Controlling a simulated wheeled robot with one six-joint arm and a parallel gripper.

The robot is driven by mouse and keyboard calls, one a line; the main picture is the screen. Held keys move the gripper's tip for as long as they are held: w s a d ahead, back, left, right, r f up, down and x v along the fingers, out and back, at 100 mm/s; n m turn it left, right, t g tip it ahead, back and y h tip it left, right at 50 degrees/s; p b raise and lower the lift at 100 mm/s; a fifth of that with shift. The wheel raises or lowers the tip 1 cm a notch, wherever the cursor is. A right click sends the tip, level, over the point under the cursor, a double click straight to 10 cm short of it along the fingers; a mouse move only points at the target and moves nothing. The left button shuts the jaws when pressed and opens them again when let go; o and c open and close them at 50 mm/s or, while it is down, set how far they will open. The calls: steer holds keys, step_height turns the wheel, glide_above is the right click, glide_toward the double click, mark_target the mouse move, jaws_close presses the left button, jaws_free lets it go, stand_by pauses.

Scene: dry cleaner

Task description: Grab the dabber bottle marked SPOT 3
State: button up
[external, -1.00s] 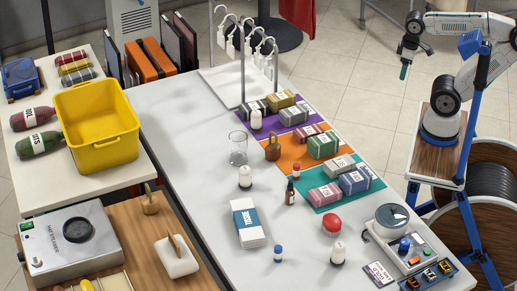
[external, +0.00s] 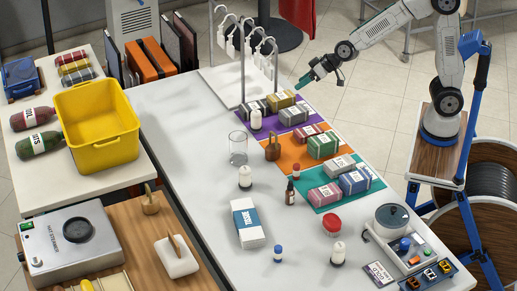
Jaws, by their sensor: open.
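Three small white bottles with dark bases stand upright on the white table and look like the dabber bottles. One stands by the purple mat (external: 256,121), one mid-table (external: 245,178), and one near the front right (external: 338,254). Their markings are too small to read, so I cannot tell which is SPOT 3. My gripper (external: 304,82), with green fingertips, is open and empty. It is in the air near the table's far right edge, above and right of the bottle by the purple mat, and apart from all the bottles.
Labelled bundles lie on purple, orange (external: 290,160) and teal mats. A white hook rack (external: 243,60) stands behind. A clear glass (external: 238,148), brown dropper bottle (external: 290,193), tissue box (external: 248,223) and red-lidded jar (external: 332,224) stand nearby. The table's left strip is mostly clear.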

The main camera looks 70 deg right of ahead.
steer(key=w+a+f+m+t+h, duration=0.1)
steer(key=w+a+f+t+h, duration=0.15)
steer(key=w+f, duration=0.55)
steer(key=m+t+h, duration=0.1)
steer(key=h, duration=0.2)
glide_toward(256, 114)
step_height(256, 114, down, 3)
steer(key=w+d, duration=0.3)
steer(key=x, duration=0.4)
steer(key=a+x, duration=0.1)
steer(key=x, duration=0.2)
steer(key=shift+w+r, duration=0.15)
steer(key=shift+r, duration=0.05)
steer(key=shift+d, duration=0.1)
steer(key=c, duration=1.1)
